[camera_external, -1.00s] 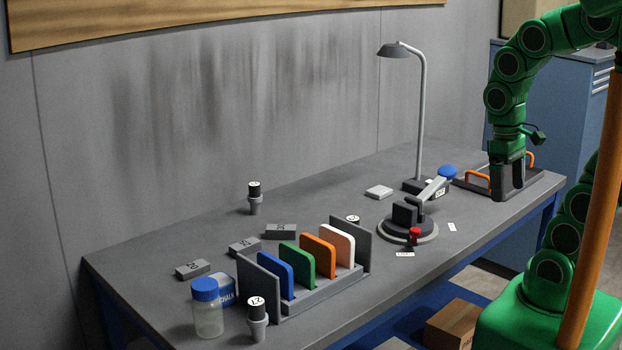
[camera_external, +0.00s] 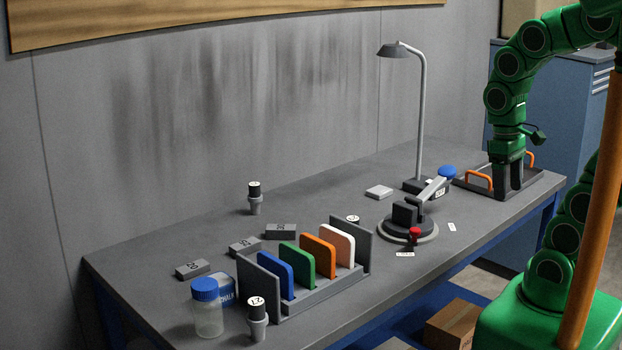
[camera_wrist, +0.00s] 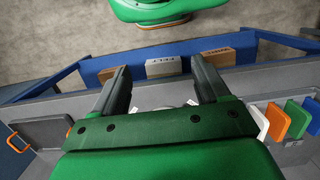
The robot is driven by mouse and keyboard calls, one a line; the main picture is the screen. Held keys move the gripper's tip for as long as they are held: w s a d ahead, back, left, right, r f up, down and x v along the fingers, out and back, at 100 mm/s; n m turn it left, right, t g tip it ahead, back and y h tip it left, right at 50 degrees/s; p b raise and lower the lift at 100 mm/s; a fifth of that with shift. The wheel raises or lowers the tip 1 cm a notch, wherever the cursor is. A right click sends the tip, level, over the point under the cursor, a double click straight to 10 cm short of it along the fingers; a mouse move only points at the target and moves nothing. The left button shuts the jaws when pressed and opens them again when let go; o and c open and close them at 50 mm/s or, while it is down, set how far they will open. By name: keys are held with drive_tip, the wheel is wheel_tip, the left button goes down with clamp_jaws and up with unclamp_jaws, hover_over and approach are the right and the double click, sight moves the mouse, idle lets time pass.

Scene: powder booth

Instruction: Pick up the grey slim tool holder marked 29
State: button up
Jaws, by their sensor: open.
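One stands upright near the wall (camera_external: 255,200). One stands at the front beside the rack (camera_external: 257,320). One is mostly hidden behind the rack, with its label (camera_external: 352,218) showing. I cannot read 29 surely on any of them. My gripper (camera_external: 509,190) points down at the far right end of the table, by the orange-handled tray, well away from the holders. In the wrist view its fingers (camera_wrist: 161,75) are apart with nothing held between them.
A rack (camera_external: 350,272) holds coloured plates. A clamp fixture (camera_external: 408,230) and a lamp (camera_external: 422,120) stand between my gripper and the holders. A blue-lidded jar (camera_external: 208,318) and several grey blocks (camera_external: 280,231) are at left. The orange-handled tray (camera_external: 540,182) is at right.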

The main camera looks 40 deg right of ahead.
drive_tip(key=m+t, duration=0.2)
drive_tip(key=m, duration=0.1)
hover_over(353, 218)
drive_tip(key=f, duration=0.9)
drive_tip(key=shift+s+d+f, duration=0.25)
drive_tip(key=shift+d+f, duration=0.1)
drive_tip(key=shift+d, duration=0.05)
drive_tip(key=shift+w+a+f, duration=0.2)
drive_tip(key=shift+w+f, duration=0.05)
drive_tip(key=shift+f, duration=0.1)
drive_tip(key=shift+s+a+f, duration=0.1)
drive_tip(key=shift+a+f, duration=0.05)
drive_tip(key=shift+f, duration=1.75)
drive_tip(key=shift+a+f, duration=0.1)
drive_tip(key=shift+f, duration=1.75)
clamp_jaws()
